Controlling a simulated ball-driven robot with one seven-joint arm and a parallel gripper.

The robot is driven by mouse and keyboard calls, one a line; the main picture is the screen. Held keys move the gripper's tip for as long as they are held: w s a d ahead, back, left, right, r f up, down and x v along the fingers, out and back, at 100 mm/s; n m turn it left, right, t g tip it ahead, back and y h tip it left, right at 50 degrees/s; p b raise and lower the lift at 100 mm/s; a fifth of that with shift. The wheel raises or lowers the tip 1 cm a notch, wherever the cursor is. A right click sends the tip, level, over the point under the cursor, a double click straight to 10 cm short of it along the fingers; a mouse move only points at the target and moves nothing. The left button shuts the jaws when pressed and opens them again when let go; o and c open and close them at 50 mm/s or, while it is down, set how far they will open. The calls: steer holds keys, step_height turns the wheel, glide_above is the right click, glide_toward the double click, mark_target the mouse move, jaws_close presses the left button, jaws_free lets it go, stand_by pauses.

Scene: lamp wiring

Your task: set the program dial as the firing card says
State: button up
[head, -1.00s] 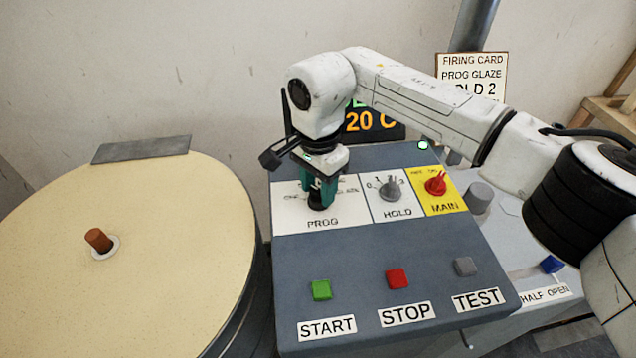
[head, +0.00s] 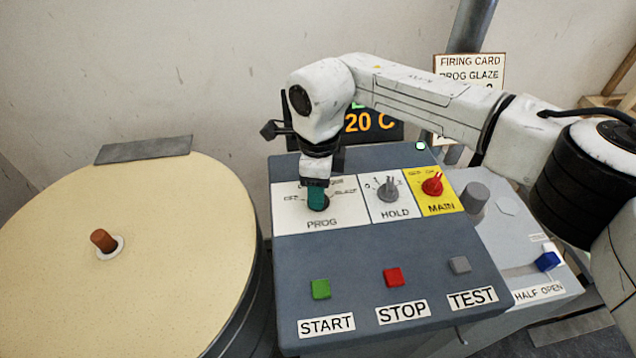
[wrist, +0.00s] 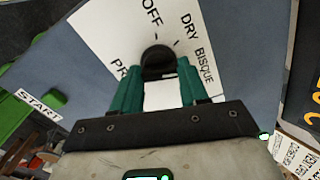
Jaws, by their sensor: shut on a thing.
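The program dial is a black knob on the white PROG plate (head: 290,217), and it shows in the wrist view (wrist: 158,60). My gripper (head: 317,204) is shut on the dial from above, with its teal fingers on either side of it. The plate reads OFF, DRY and BISQUE in the wrist view, and GLAZE shows in the head view. The fingers hide part of the dial, and I cannot tell which mark it points to. The firing card (head: 470,68) at the back right reads PROG GLAZE; my arm covers its lower lines.
Right of PROG are the HOLD dial (head: 388,190) and the red MAIN switch (head: 432,184). START (head: 320,289), STOP (head: 393,277) and TEST (head: 459,265) buttons sit nearer on the panel. A display (head: 372,123) reads 20 C behind my arm. A round kiln lid (head: 60,240) lies left.

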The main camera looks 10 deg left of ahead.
steer(key=m+p, duration=0.1)
steer(key=m, duration=0.4)
steer(key=shift+w+r+m, duration=0.1)
steer(key=shift+r+m, duration=0.05)
steer(key=shift+m, duration=0.15)
steer(key=shift+m+p, duration=0.85)
steer(key=shift+m, duration=1.35)
steer(key=o, duration=1.1)
steer(key=shift+c, duration=0.2)
step_height(320, 180, up, 11)
steer(key=b, duration=0.2)
steer(key=shift+f, duration=0.2)
